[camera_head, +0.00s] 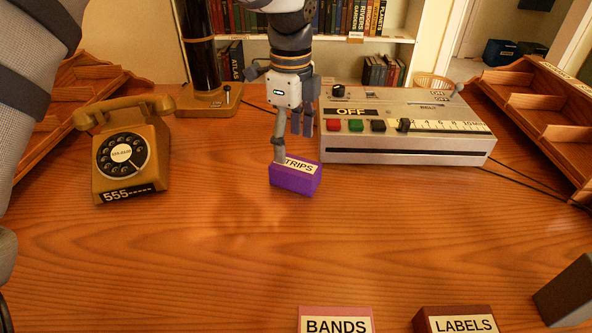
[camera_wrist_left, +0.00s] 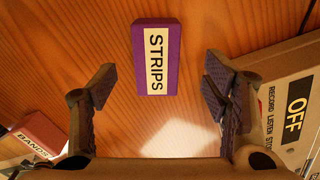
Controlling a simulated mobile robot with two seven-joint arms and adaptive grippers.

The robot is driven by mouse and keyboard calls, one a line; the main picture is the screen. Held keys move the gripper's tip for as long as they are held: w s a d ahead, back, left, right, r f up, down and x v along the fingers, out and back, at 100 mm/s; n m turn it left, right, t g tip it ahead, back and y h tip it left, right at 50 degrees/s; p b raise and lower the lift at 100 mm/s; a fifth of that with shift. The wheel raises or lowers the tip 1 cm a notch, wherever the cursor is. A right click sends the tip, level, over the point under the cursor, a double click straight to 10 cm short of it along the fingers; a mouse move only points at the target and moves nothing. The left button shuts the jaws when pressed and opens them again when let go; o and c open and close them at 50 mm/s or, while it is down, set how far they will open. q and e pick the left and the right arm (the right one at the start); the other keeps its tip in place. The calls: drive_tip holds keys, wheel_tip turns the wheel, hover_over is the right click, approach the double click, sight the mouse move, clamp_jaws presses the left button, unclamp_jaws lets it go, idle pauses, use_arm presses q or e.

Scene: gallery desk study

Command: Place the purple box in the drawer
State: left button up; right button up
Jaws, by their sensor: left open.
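The purple box (camera_head: 294,180), with a white label reading STRIPS, sits on the wooden desk in front of the grey machine. My left gripper (camera_head: 294,146) is open, just behind and above the box, with one finger partly in front of the label's left end. In the left wrist view the purple box (camera_wrist_left: 157,58) lies ahead of the open left gripper (camera_wrist_left: 158,88), between the lines of its two fingers and apart from both. I cannot make out a drawer in either view. My right gripper is not in view.
A yellow telephone (camera_head: 127,155) stands left and a grey machine (camera_head: 405,120) marked OFF right of the gripper. A BANDS box (camera_head: 336,312) and a LABELS box (camera_head: 455,312) are at the near edge. Wooden racks (camera_head: 540,105) flank the desk (camera_head: 220,260); its middle is clear.

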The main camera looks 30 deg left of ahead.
sight(296, 164)
use_arm(q)
drive_tip(key=f, duration=0.3)
drive_tip(key=d+f, duration=0.1)
drive_tip(key=f, duration=0.1)
drive_tip(key=shift+s+f, duration=0.25)
drive_tip(key=shift+w+f, duration=0.1)
drive_tip(key=shift+f, duration=0.25)
drive_tip(key=c, duration=1.4)
